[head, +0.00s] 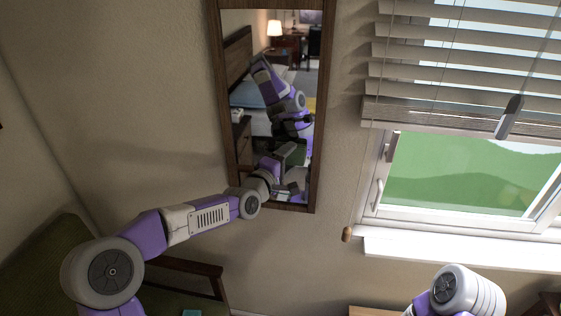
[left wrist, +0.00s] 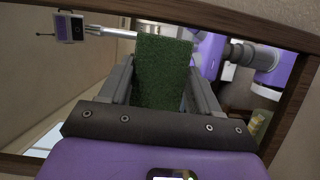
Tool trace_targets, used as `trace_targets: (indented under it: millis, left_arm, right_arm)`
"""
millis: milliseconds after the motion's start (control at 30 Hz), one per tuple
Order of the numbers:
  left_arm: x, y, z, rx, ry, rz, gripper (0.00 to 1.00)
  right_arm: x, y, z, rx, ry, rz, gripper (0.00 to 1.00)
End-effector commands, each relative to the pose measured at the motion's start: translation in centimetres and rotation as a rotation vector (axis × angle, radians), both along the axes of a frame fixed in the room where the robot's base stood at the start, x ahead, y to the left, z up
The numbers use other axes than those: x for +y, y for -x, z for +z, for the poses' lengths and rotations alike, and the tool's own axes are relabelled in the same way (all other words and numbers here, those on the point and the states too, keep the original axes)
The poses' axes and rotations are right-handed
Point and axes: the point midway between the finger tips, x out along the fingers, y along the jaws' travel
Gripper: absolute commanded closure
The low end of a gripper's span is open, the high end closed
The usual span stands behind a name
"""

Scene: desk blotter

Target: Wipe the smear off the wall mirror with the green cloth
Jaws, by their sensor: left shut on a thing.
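The wall mirror (head: 272,110) hangs in a dark wooden frame and reflects a bedroom and parts of my own body. My left gripper (head: 287,180) is in front of the lower part of the glass. The left wrist view shows it shut on the green cloth (left wrist: 163,75), which stands up between the two fingers (left wrist: 160,90) against the mirror side. I cannot tell whether the cloth touches the glass. I cannot make out the smear in either view. My right gripper is out of view; only part of my right arm shows at the bottom right of the head view.
A window (head: 470,175) with a blind (head: 460,55) is right of the mirror, with a white sill (head: 460,250) below. A cord with a wooden knob (head: 347,234) hangs between them. A green chair (head: 45,250) stands at lower left. Bare wall lies left of the mirror.

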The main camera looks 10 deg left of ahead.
Motion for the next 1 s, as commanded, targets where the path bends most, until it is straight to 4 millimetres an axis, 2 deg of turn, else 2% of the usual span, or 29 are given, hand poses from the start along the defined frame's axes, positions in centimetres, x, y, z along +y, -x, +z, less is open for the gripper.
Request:
trace_targets:
  millis: [267,600,867,1000]
  left_arm:
    - [0.2,-0.3,-0.1,-0.001,0.001,0.003,0.76]
    - [3.2,-0.3,-0.1,0.001,0.003,0.005,0.76]
    - [4.1,-0.3,0.0,0.001,0.000,0.004,0.76]
    - [5.3,-0.4,0.0,0.002,0.002,0.006,0.76]
  right_arm:
    - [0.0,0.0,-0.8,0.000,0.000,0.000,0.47]
    - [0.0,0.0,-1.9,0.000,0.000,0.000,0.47]
    - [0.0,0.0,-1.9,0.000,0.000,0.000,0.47]
    - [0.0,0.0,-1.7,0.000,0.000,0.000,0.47]
